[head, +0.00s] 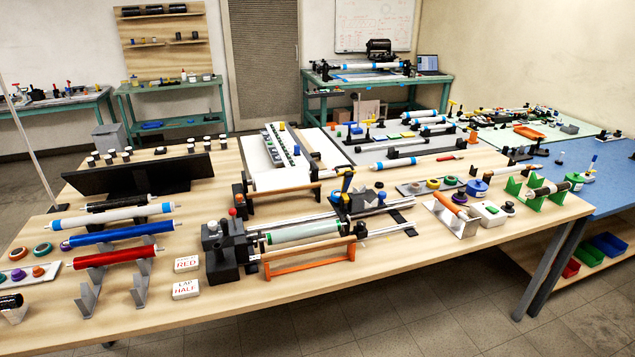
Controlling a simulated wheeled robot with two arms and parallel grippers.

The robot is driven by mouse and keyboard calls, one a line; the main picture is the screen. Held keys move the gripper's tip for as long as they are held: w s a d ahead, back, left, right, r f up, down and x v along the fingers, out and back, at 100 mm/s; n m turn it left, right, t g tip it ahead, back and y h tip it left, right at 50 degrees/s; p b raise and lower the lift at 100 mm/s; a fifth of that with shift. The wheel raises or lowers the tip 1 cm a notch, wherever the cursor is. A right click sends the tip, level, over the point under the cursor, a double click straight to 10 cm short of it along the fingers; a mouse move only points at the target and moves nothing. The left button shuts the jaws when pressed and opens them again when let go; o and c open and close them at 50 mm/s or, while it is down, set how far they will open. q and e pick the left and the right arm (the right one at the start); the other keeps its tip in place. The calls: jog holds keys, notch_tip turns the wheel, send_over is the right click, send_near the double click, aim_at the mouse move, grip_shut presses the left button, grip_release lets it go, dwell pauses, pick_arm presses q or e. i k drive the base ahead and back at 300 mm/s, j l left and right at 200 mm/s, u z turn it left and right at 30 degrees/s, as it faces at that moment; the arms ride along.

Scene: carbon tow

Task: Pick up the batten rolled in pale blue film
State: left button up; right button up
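On the left of the table several rolls lie across grey angled stands (139,290). One is a pale, whitish roll with bright blue end bands (112,217); whether its film is pale blue is hard to tell. In front of it lie a deep blue roll (118,234) and a red roll (115,256). Behind it is a black roll (116,203). Similar pale rolls with blue bands lie farther back, one at the centre right (405,163) and one on the back table (370,66). Neither of my grippers is in view.
A black tilted panel (140,176) stands behind the left rolls. Two white cards (186,289) lie to their right. A winding fixture with a pale roller (303,232) and an orange frame (308,259) fills the middle. The front left table edge is mostly clear.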

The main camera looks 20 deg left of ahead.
aim_at(311, 248)
jog(key=i+j+u, duration=0.45)
jog(key=i+j, duration=0.55)
jog(key=j, duration=0.15)
